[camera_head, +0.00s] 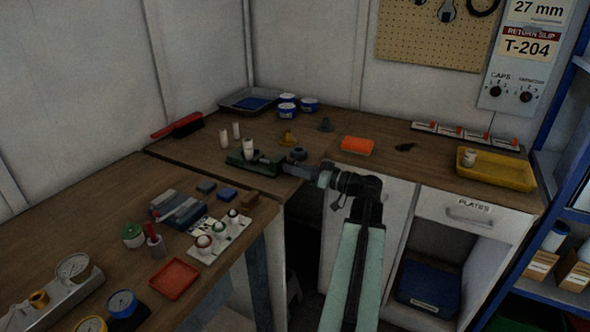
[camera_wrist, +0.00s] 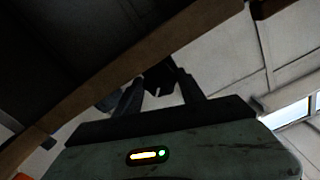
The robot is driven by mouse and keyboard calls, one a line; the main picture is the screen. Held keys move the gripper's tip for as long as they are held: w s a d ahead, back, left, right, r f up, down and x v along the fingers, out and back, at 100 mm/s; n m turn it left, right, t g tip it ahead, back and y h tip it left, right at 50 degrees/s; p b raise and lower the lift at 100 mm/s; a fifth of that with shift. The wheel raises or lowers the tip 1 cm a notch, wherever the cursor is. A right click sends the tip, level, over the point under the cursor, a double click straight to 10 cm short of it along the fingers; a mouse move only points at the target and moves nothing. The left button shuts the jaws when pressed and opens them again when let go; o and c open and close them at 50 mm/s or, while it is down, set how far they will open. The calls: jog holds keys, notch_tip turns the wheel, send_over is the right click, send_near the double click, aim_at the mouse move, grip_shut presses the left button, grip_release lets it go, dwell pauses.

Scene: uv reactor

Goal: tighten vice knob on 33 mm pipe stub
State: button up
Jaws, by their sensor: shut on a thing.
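The green vice (camera_head: 240,160) sits at the front edge of the back bench, near the corner. A white pipe stub (camera_head: 249,147) stands upright at its jaws; its size cannot be read. My gripper (camera_head: 290,168) reaches in from the right at the vice's right end. In the wrist view my gripper (camera_wrist: 158,88) is shut on a dark knob (camera_wrist: 160,75) between its two fingers. The knob is mostly hidden in the head view. I cannot tell how tightly the vice jaws close on the stub.
White stubs (camera_head: 236,130) stand behind the vice. A dark round part (camera_head: 298,153) is just behind my gripper. The left bench holds gauges (camera_head: 73,267) and a red tray (camera_head: 175,279).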

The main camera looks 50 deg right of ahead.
jog(key=shift+m, duration=1)
jog(key=o, duration=1.4)
jog(key=shift+s, duration=0.1)
